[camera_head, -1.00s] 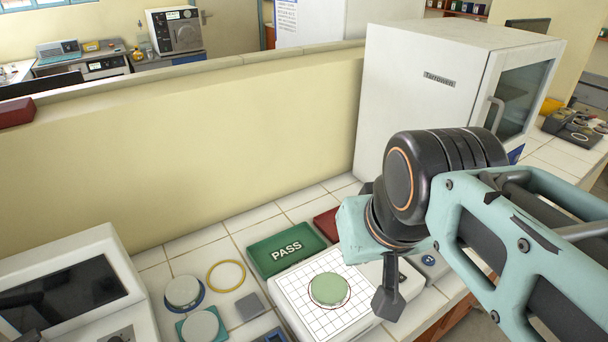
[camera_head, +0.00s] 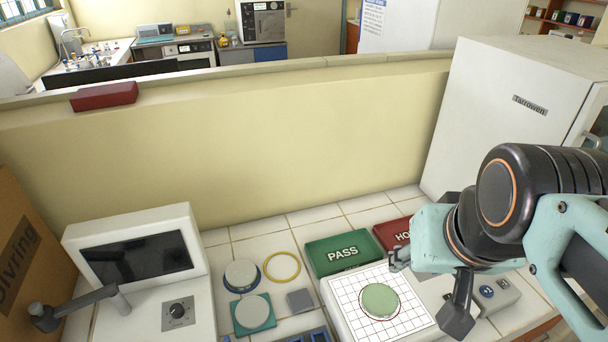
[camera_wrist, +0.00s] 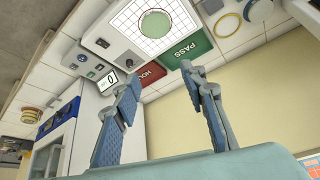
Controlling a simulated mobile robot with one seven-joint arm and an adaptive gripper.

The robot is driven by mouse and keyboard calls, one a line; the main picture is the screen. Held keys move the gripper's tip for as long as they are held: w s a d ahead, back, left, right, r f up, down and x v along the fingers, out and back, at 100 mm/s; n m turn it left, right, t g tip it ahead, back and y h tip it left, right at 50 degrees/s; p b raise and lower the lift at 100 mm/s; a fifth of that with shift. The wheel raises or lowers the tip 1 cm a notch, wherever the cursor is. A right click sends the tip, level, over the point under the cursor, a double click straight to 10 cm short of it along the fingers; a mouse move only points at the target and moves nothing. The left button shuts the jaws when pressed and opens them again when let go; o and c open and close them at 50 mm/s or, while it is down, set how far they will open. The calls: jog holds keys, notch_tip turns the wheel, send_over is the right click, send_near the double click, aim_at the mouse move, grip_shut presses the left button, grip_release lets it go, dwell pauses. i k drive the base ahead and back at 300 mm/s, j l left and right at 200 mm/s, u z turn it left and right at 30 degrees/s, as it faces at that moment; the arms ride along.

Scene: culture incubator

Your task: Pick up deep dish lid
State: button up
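Two pale round lid-like pieces lie at the left of the counter: one on a dark blue round base (camera_head: 241,274), one on a teal square (camera_head: 254,312). A green round dish or lid (camera_head: 380,300) lies on a white grid-topped device (camera_head: 345,290); it also shows in the wrist view (camera_wrist: 154,23). I cannot tell which one is the deep dish lid. My gripper (camera_head: 428,284) is right of the green piece and above the counter. In the wrist view my gripper (camera_wrist: 160,78) has its two fingers apart with nothing between them.
A green PASS tray (camera_head: 343,252) and a red tray (camera_head: 392,233) lie behind the grid. A yellow ring (camera_head: 282,267) and a grey block (camera_head: 300,300) lie left of it. A screen device (camera_head: 140,260) stands left, a white incubator (camera_head: 500,120) right. A low wall (camera_head: 250,150) closes the back.

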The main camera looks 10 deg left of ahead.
aim_at(253, 312)
jog(key=j+u, duration=0.2)
jog(key=u, duration=0.45)
jog(key=i+l+u, duration=0.15)
jog(key=k+j, duration=0.1)
